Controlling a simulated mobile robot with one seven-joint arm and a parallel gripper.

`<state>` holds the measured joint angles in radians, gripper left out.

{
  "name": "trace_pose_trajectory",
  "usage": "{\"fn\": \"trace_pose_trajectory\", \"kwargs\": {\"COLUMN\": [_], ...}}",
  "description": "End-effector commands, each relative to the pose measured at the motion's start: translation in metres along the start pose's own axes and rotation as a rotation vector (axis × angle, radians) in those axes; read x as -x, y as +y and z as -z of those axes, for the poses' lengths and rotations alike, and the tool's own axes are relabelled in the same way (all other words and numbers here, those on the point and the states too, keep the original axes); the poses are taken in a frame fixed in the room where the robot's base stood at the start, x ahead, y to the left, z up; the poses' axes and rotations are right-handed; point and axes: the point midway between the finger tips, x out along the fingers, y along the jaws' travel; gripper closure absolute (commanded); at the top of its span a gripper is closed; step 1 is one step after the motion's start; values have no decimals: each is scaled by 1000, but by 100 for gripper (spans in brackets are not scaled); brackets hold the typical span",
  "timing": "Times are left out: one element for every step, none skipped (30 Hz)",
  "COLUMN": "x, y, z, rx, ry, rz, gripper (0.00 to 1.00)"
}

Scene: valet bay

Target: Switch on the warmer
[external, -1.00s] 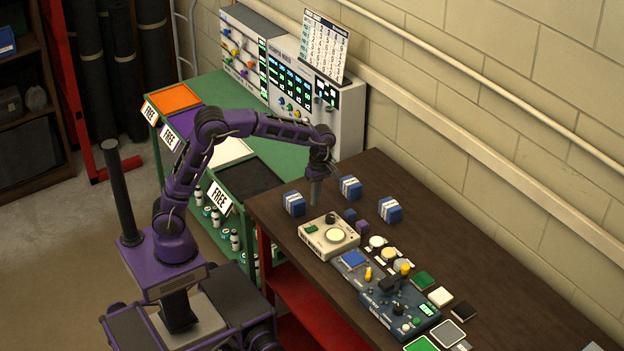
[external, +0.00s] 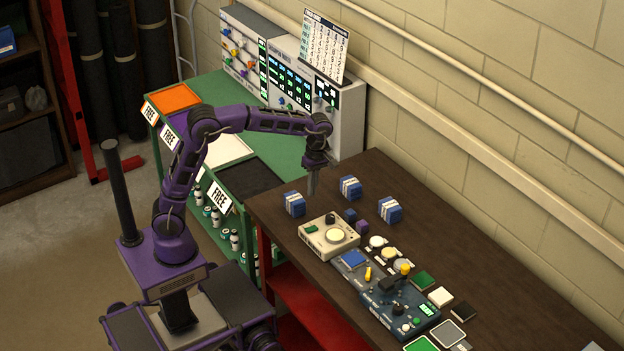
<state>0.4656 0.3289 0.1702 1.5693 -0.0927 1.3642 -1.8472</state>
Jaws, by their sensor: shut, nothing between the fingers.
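The beige box with a round pale plate, which looks like the warmer (external: 318,244), sits on the near-left part of the dark brown table. It has a dark knob (external: 330,218) at its back and a small green patch (external: 311,229) at its left; whether it is on I cannot tell. My gripper (external: 312,192) points down, shut and empty, above the table's left end. In the picture it is above and slightly left of the knob, apart from the box. The fingertips are small in this view.
Blue-and-white striped blocks (external: 294,204) stand behind and left of the box. Small dark blue and purple cubes (external: 361,227) are close to its right. A blue-grey control unit (external: 405,312) with knobs lies nearer the front. The table's back right is clear.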

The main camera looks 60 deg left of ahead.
Motion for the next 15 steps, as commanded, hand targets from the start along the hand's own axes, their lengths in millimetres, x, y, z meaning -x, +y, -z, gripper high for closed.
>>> {"fn": "trace_pose_trajectory", "kwargs": {"x": [0, 0, 0, -1, -1, -3, -5, -7, -12, -16, -21, -28, -34, -41, -50], "y": [0, 0, 0, 0, 0, 0, 0, 0, 0, 0, 0, 0, 0, 0, 0], "z": [0, 0, 0, 0, 0, 0, 0, 0, 0, 0, 0, 0, 0, 0, 0], "rx": [0, 0, 0, 0, 0, 0, 0, 0, 0, 0, 0, 0, 0, 0, 0], "ry": [0, 0, 0, 0, 0, 1, 1, 1, 1, 1, 1, 1, 2, 2, 2], "rz": [0, 1, 1, 1, 1, 1, 1, 1, 2, 3, 4, 4, 5, 4, 6], "gripper": [100, 100, 100, 100, 100, 100, 100, 100, 100, 100, 100, 100, 100, 100, 100]}}
